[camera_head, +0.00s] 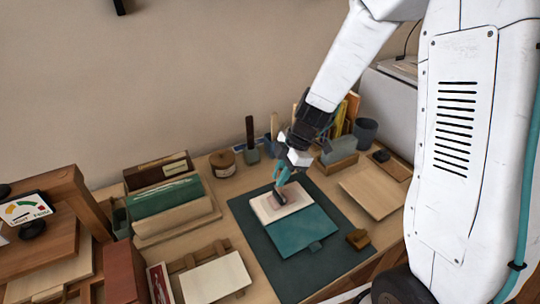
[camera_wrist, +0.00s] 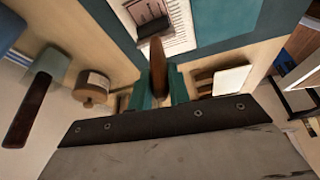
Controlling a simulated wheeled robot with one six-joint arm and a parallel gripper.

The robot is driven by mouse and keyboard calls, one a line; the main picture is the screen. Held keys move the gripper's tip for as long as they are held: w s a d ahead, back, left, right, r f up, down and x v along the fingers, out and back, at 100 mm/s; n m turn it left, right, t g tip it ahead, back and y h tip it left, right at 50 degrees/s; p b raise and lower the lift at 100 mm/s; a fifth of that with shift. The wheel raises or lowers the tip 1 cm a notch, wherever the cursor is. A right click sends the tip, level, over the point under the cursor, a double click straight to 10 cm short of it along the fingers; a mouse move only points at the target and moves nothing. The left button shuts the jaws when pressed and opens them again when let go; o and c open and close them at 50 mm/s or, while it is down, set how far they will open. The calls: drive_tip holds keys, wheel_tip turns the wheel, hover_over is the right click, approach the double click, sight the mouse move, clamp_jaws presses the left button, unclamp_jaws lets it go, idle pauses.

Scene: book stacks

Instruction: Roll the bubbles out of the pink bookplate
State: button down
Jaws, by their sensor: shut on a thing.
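The pink bookplate (camera_head: 292,192) lies on the cream page of an open book (camera_head: 267,211) with a teal cover (camera_head: 299,232). My gripper (camera_head: 283,178) has teal fingers and is above the page. In the wrist view my gripper (camera_wrist: 160,88) is shut on the wooden handle of a roller (camera_wrist: 157,57). The roller's dark head (camera_wrist: 153,28) is at the near edge of the bookplate (camera_wrist: 150,9); I cannot tell whether it presses on it. Part of the bookplate is hidden by the roller, and bubbles are too small to make out.
The book lies on a dark green mat (camera_head: 253,254). A dial (camera_head: 27,210) marked from light to firm stands at left. A wooden board (camera_head: 374,191) lies at right.

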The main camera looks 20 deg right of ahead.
wheel_tip(320, 180, up, 8)
drive_tip(key=a, duration=0.2)
drive_tip(key=shift+s+a, duration=0.3)
drive_tip(key=shift+a, duration=0.05)
idle(0.4)
